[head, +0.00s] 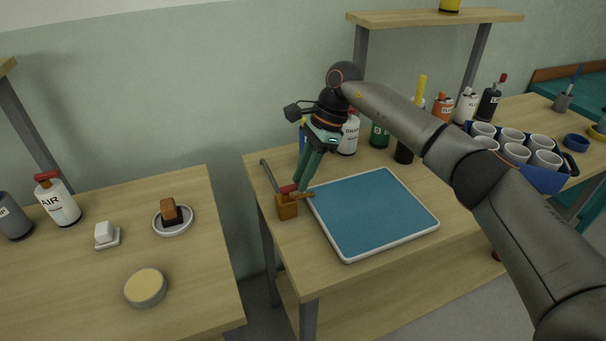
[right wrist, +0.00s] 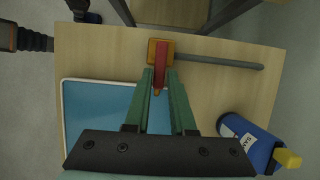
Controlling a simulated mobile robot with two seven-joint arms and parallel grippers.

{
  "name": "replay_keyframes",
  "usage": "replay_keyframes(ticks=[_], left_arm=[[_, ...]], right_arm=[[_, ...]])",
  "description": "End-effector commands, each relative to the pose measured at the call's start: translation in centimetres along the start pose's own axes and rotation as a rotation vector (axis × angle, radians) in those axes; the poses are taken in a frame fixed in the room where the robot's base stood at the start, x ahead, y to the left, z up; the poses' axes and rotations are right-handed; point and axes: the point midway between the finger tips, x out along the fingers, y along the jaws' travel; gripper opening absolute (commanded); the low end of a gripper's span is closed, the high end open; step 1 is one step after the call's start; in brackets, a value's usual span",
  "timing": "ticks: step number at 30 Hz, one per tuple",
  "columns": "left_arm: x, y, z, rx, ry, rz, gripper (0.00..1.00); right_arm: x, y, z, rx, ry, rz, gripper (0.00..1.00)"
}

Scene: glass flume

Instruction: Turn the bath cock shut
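The bath cock is an orange-brown block (head: 286,207) with a red lever (head: 289,188) on top. It sits at the left edge of the table, by the corner of a shallow white-rimmed bath (head: 372,212) with a blue surface. A short brown spout (head: 303,194) points over the bath's rim. My right gripper (head: 301,186) reaches down to the cock. In the right wrist view its green fingers (right wrist: 160,73) stand on either side of the red lever (right wrist: 160,58), very close to it. Whether they press on it cannot be told. My left gripper is not in view.
A grey pipe (head: 269,176) runs from the cock towards the wall. Bottles, including a white one (head: 348,134), stand behind the bath. A blue crate of cups (head: 543,178) stands at right. A gap separates the left table (head: 205,270).

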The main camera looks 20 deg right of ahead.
Motion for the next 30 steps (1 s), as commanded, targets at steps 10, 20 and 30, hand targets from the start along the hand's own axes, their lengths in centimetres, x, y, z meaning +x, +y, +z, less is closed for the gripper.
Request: replay_keyframes(ticks=[10,20,30], left_arm=[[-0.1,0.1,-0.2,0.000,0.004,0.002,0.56],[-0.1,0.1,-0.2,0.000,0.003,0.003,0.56],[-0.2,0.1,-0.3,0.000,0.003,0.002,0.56]], right_arm=[[0.0,0.0,0.0,0.002,-0.001,0.001,0.49],[-2.2,-0.1,0.0,0.003,0.000,-0.004,0.49],[-9.5,-0.1,0.0,0.004,-0.001,-0.003,0.49]])
